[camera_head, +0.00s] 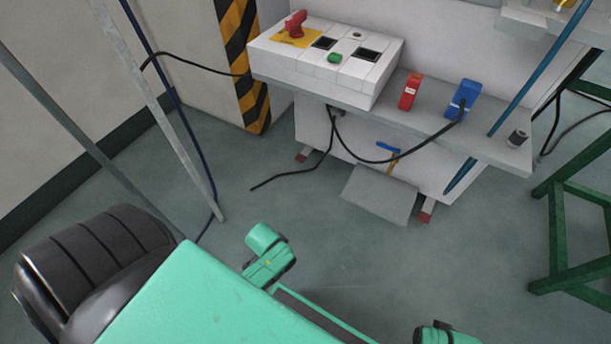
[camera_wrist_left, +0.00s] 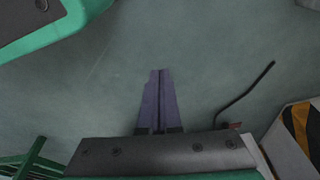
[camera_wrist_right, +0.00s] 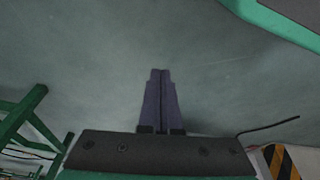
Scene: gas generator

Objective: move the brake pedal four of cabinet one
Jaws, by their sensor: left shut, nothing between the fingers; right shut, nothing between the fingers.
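A white cabinet (camera_head: 312,128) stands beyond me in the head view. A grey sloping plate (camera_head: 380,195) sits low at its front near the floor, with a small blue and yellow part (camera_head: 389,154) just above it. I cannot tell for sure which part is brake pedal four. My left gripper (camera_wrist_left: 160,72) is shut and empty over bare floor in the left wrist view. My right gripper (camera_wrist_right: 160,72) is shut and empty over bare floor in the right wrist view. The fingers of both do not show in the head view, and neither touches the cabinet.
Black cables hang below. A striped post (camera_head: 243,65) stands left, a green frame (camera_head: 580,230) right.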

